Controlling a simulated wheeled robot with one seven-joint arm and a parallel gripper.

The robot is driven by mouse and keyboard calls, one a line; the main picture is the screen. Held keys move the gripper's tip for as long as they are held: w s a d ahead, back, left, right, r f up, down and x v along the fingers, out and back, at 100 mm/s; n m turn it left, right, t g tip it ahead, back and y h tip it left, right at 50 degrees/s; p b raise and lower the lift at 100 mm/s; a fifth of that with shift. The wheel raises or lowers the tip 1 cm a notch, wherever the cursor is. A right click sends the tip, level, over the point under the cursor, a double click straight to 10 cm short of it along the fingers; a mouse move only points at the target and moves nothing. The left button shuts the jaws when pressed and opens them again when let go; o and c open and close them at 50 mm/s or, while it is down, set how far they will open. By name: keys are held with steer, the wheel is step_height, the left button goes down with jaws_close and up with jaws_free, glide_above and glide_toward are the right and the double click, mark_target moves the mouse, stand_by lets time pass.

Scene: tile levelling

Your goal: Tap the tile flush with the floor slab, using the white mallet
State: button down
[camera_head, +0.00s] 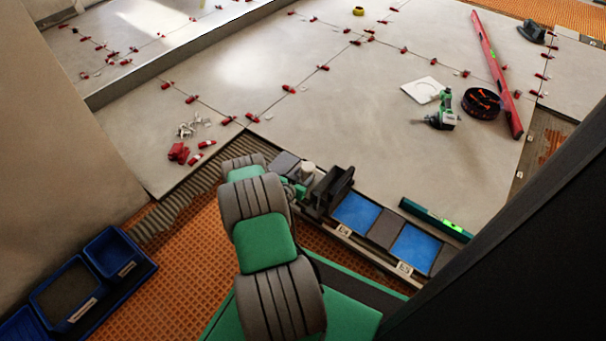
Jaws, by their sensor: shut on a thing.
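My gripper (338,188) is at the middle of the view, low over the near edge of the floor slab (300,125). It is shut on the white mallet; a short pale cylinder (308,170) beside the jaws looks like part of it. The handle and the grip point are hidden by my arm and the dark jaws. I cannot single out the tile to be tapped. I cannot tell whether the mallet touches anything.
Blue panels (355,212) and a green level (436,219) lie right of my gripper. A green power tool (444,112), black coil (481,103) and long red level (496,70) lie on the slab. Red clips line the joints. Blue trays (122,252) stand lower left.

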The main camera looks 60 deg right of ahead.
steer(key=shift+f, duration=0.55)
step_height(320, 180, up, 5)
steer(key=p, duration=0.3)
steer(key=shift+f, duration=0.15)
step_height(320, 180, down, 6)
steer(key=b, duration=0.4)
steer(key=shift+f, duration=0.2)
steer(key=shift+w+r+p, duration=0.1)
steer(key=shift+r+p, duration=0.25)
steer(key=shift+r, duration=0.25)
step_height(320, 180, up, 5)
steer(key=p, duration=0.3)
steer(key=shift+f+p, duration=0.1)
steer(key=shift+p, duration=0.2)
